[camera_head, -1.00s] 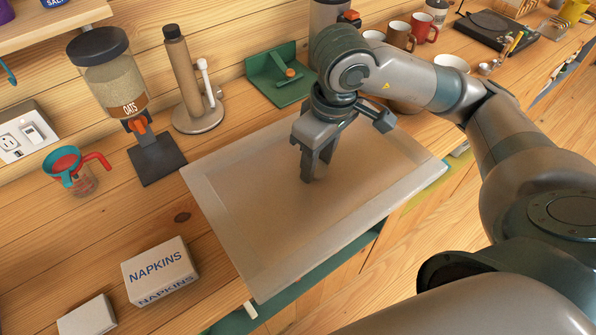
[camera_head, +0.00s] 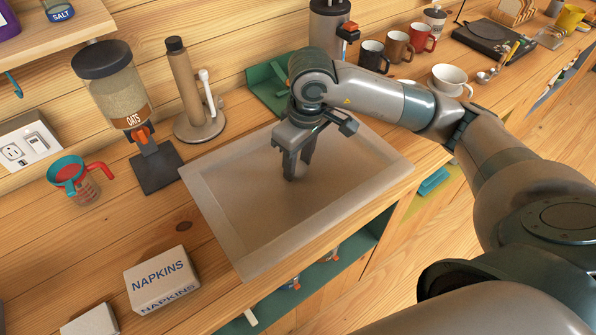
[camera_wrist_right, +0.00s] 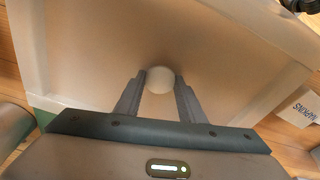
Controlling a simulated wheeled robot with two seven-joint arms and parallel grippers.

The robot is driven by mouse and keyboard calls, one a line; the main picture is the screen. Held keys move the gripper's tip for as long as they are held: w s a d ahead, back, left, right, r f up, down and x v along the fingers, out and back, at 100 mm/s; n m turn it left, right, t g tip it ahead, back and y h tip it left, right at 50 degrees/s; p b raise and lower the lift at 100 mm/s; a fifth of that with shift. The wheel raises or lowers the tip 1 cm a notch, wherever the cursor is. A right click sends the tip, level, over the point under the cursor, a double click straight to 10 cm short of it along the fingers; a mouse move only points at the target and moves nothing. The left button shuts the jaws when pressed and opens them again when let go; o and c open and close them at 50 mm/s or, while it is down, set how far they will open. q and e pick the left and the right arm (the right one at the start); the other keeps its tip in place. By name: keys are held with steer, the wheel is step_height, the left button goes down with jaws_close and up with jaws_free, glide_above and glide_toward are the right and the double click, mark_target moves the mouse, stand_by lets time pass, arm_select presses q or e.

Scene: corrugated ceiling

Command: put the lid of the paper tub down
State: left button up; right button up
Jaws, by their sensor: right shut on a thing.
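The lid (camera_head: 210,205) is a large, pale, translucent rectangular panel with a raised rim, lying flat over the wooden counter near its front edge. It also shows in the right wrist view (camera_wrist_right: 80,60). My right gripper (camera_head: 291,177) points down at the lid's middle. In the right wrist view, its fingers (camera_wrist_right: 160,88) are shut on the lid's round pale knob (camera_wrist_right: 160,78). I cannot tell whether the lid touches the counter or is just above it. The paper tub is not identifiable in these frames. My left gripper is not in view.
A napkin box (camera_head: 162,281) stands left of the lid's front corner. An oats dispenser (camera_head: 145,150), a paper towel holder (camera_head: 198,118) and a green stand (camera_head: 266,88) are behind it. Cups (camera_head: 397,47) and a white bowl (camera_head: 449,78) stand to the right. An open shelf (camera_head: 330,262) lies below the counter edge.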

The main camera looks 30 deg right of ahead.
mark_target(299, 169)
steer(key=shift+f+p, duration=0.85)
steer(key=shift+f, duration=1.15)
steer(key=shift+f, duration=0.15)
steer(key=o, duration=1.2)
